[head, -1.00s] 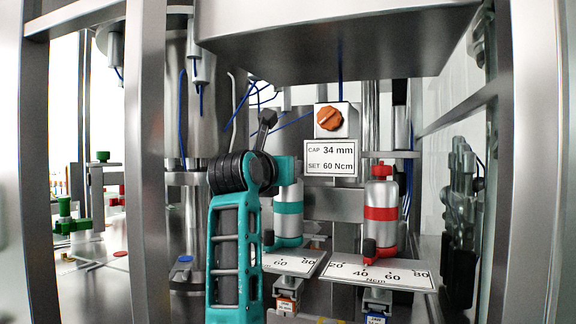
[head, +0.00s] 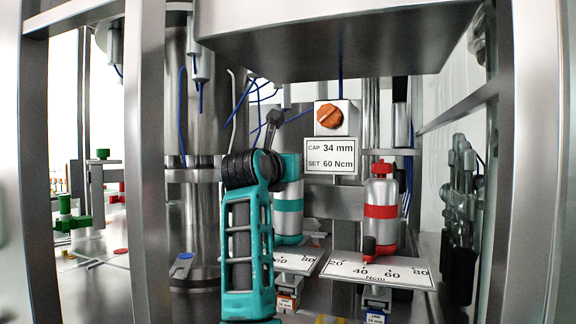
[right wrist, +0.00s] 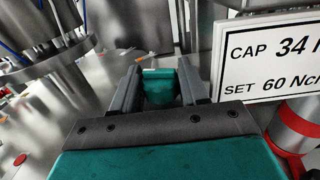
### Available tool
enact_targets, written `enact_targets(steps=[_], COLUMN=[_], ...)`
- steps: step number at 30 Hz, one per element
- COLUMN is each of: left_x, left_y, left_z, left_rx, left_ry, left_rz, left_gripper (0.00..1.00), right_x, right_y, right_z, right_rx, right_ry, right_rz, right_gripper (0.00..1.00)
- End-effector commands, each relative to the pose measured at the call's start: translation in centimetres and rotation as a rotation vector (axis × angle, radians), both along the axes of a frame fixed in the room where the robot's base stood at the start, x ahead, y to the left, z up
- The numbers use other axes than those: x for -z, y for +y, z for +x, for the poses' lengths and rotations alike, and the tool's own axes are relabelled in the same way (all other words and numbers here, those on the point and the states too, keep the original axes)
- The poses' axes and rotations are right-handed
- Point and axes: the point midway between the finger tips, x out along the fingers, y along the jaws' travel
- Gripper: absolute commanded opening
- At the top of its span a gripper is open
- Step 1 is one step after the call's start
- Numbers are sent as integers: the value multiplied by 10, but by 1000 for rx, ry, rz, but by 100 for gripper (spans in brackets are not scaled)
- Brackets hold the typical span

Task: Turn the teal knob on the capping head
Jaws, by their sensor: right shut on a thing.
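The teal knob (right wrist: 160,92) shows between the two grey fingers of my right gripper (right wrist: 160,76) in the right wrist view. The gripper is shut on it. In the head view my right arm covers the knob and the fingertips. The capping head with the teal band (head: 288,206) stands just right of that arm, upright and partly covered. Its white scale plate (head: 296,262) shows the marks 60 and 80. Its pointer is hidden behind my arm. My left gripper is in no view.
A second capping head with a red band and red knob (head: 381,212) stands to the right above its own scale (head: 405,276). A sign (head: 331,156) reads cap 34 mm, set 60 Ncm. An orange knob (head: 329,117) sits above it. Steel posts (head: 148,200) frame the opening.

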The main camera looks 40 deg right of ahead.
Motion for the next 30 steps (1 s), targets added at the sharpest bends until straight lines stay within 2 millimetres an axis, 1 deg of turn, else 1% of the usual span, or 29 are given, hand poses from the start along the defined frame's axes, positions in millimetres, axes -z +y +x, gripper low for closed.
enact_targets(steps=[10, 19, 20, 21, 22, 30], left_x=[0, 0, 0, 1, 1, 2], left_y=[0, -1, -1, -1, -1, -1], left_z=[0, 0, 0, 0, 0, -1], left_rx=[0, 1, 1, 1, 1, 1], left_ry=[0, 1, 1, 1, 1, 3], left_rz=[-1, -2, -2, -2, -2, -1], left_gripper=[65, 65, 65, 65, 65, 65], right_x=[0, -1, -1, -1, -1, 0], right_y=[0, 0, 0, 0, 0, 2], right_z=[0, 0, 0, 0, 0, -1], right_rx=[-120, -130, -130, -129, -129, -129], right_ry=[-2, -2, -2, -2, -2, -1], right_rz=[2, -1, -1, -1, -1, 0], right_gripper=[13, 13, 45, 48, 50, 50])
